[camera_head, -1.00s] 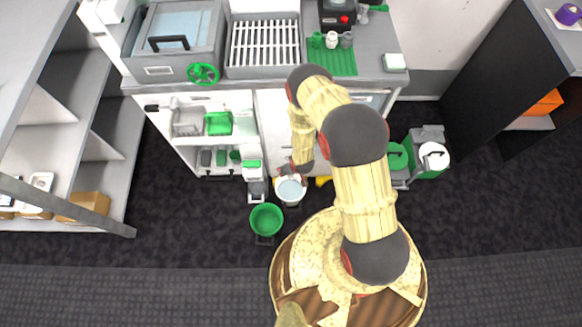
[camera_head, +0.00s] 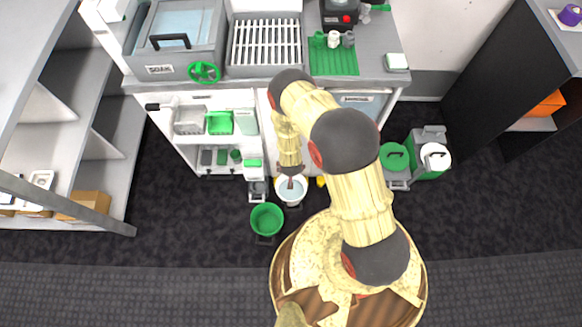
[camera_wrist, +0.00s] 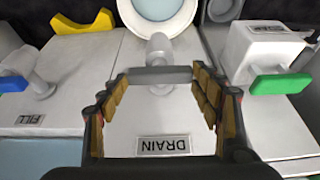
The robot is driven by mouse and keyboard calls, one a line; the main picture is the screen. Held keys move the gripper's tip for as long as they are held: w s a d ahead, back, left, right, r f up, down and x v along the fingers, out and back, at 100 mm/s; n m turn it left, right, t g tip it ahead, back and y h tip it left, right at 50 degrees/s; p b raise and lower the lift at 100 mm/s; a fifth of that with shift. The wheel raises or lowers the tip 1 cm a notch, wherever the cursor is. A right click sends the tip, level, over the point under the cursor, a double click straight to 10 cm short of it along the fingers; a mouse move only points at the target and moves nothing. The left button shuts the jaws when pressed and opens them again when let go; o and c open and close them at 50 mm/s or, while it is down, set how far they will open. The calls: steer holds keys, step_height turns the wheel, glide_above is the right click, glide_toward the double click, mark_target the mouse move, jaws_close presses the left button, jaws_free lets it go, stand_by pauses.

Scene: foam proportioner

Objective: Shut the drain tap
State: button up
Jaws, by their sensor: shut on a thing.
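The drain tap has a grey crossbar handle (camera_wrist: 155,76) and a pale round stem (camera_wrist: 160,46), seen in the wrist view on a white panel with an upside-down DRAIN label (camera_wrist: 163,145). The handle lies crosswise to the stem. My gripper (camera_wrist: 160,84) has one finger at each end of the handle and is shut on it. In the head view my gripper (camera_head: 291,172) is low in front of the white cabinet, and my arm hides the tap there.
A white bucket with pale liquid (camera_head: 291,190) stands under the gripper. A green bucket (camera_head: 267,219) stands to its left.

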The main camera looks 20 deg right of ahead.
steer(key=o, duration=0.9)
steer(key=shift+r, duration=0.1)
steer(key=shift+v, duration=5.9)
